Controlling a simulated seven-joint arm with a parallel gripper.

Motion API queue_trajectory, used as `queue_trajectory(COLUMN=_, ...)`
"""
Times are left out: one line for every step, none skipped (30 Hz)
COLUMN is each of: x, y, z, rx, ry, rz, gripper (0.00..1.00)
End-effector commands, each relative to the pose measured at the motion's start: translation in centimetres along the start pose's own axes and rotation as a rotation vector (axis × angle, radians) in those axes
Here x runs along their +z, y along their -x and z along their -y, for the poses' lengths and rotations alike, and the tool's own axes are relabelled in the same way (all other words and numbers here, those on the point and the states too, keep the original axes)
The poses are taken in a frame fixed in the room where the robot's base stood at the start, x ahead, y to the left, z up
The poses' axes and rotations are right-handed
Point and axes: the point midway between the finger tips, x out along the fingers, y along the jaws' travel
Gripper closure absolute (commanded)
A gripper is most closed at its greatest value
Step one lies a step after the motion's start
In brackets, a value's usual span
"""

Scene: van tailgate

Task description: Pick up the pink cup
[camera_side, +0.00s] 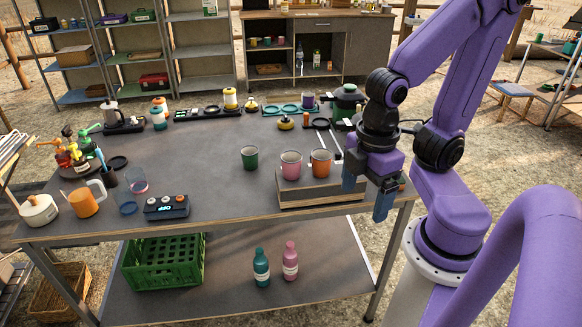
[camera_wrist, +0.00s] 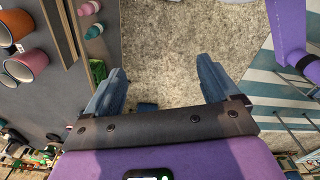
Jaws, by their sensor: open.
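The pink cup (camera_side: 291,165) stands upright on a low wooden-edged platform (camera_side: 320,196) near the table's front right. An orange cup (camera_side: 321,163) stands just right of it, between it and my gripper (camera_side: 366,193). My gripper is open and empty, with its blue fingers apart, at the right end of the platform. My fingers (camera_wrist: 161,82) there point past the table edge over the ground, with both cups off to the left.
A dark green cup (camera_side: 250,158) stands left of the platform. A control box (camera_side: 166,208), an orange mug (camera_side: 84,203) and spray bottles (camera_side: 72,150) fill the table's left. Trays and jars line the back. The table's middle is clear. A green crate (camera_side: 163,262) and two bottles sit below.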

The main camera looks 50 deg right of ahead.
Motion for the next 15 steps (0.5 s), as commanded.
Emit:
queue_trajectory(x=0.00, y=0.00, z=0.00, rx=0.000, ry=0.000, rz=0.000, gripper=0.18)
queue_trajectory(x=0.00, y=0.00, z=0.00, rx=0.000, ry=0.000, rz=0.000, gripper=0.27)
queue_trajectory(x=0.00, y=0.00, z=0.00, rx=0.000, ry=0.000, rz=0.000, gripper=0.27)
queue_trajectory(x=0.00, y=0.00, z=0.00, rx=0.000, ry=0.000, rz=0.000, gripper=0.27)
queue_trajectory(x=0.00, y=0.00, z=0.00, rx=0.000, ry=0.000, rz=0.000, gripper=0.27)
queue_trajectory(x=0.00, y=0.00, z=0.00, rx=0.000, ry=0.000, rz=0.000, gripper=0.27)
queue_trajectory(x=0.00, y=0.00, z=0.00, rx=0.000, ry=0.000, rz=0.000, gripper=0.27)
queue_trajectory(x=0.00, y=0.00, z=0.00, rx=0.000, ry=0.000, rz=0.000, gripper=0.27)
queue_trajectory(x=0.00, y=0.00, z=0.00, rx=0.000, ry=0.000, rz=0.000, gripper=0.27)
queue_trajectory(x=-0.01, y=-0.01, z=-0.01, rx=0.000, ry=0.000, rz=0.001, gripper=0.27)
queue_trajectory(x=-0.03, y=-0.04, z=-0.06, rx=0.002, ry=0.001, rz=0.004, gripper=0.27)
queue_trajectory(x=-0.08, y=-0.14, z=-0.18, rx=0.006, ry=0.003, rz=0.014, gripper=0.27)
queue_trajectory(x=-0.15, y=-0.25, z=-0.34, rx=0.010, ry=0.006, rz=0.026, gripper=0.27)
queue_trajectory(x=-0.25, y=-0.39, z=-0.54, rx=0.017, ry=0.010, rz=0.041, gripper=0.27)
queue_trajectory(x=-0.44, y=-0.65, z=-0.92, rx=0.030, ry=0.019, rz=0.069, gripper=0.27)
